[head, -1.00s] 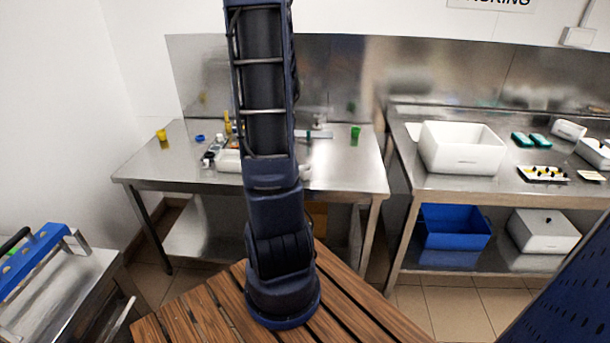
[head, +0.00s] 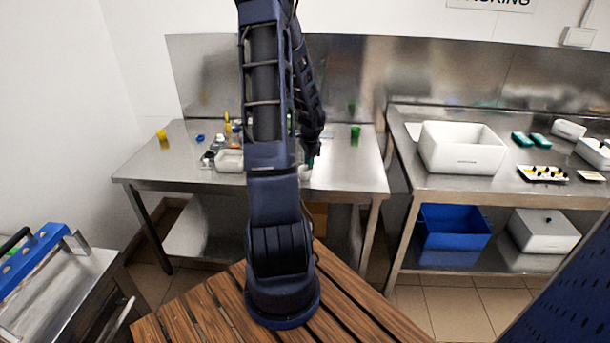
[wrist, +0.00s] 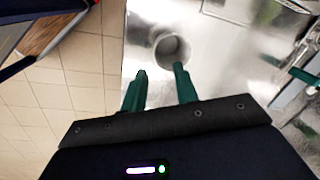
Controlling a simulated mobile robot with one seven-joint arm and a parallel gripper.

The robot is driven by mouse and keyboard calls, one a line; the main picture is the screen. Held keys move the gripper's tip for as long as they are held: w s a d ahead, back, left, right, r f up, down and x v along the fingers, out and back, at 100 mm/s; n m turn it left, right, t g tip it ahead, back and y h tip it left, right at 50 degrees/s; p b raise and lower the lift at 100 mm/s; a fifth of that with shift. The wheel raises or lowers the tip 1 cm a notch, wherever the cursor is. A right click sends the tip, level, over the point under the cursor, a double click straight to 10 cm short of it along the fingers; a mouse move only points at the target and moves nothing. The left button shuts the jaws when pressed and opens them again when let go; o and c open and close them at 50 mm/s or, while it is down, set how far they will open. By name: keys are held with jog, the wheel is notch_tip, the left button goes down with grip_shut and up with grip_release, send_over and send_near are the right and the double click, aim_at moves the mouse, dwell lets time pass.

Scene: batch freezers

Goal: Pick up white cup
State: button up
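The white cup (wrist: 172,48) stands on the steel table near its front edge. In the wrist view I look down into its round opening, just beyond my fingertips and a little right of the middle between them. My gripper (wrist: 160,71) has two green fingers spread apart with nothing between them. In the head view the cup (head: 305,173) is a small pale shape beside my arm, partly hidden. My gripper (head: 313,160) is low over the table there, close to the cup; its fingers are hard to make out.
The steel table (head: 150,170) also holds a green cup (head: 355,132), a yellow cup (head: 161,135), a small blue item (head: 200,137) and a white tray (head: 229,160). A second table at right carries a large white bin (head: 462,152). The front right tabletop is clear.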

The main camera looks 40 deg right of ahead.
aim_at(307, 173)
jog(key=shift+w+a+f, duration=0.1)
jog(key=shift+w+f, duration=0.1)
jog(key=shift+f, duration=1.55)
jog(key=shift+w+f, duration=0.15)
jog(key=shift+f, duration=1.55)
grip_shut()
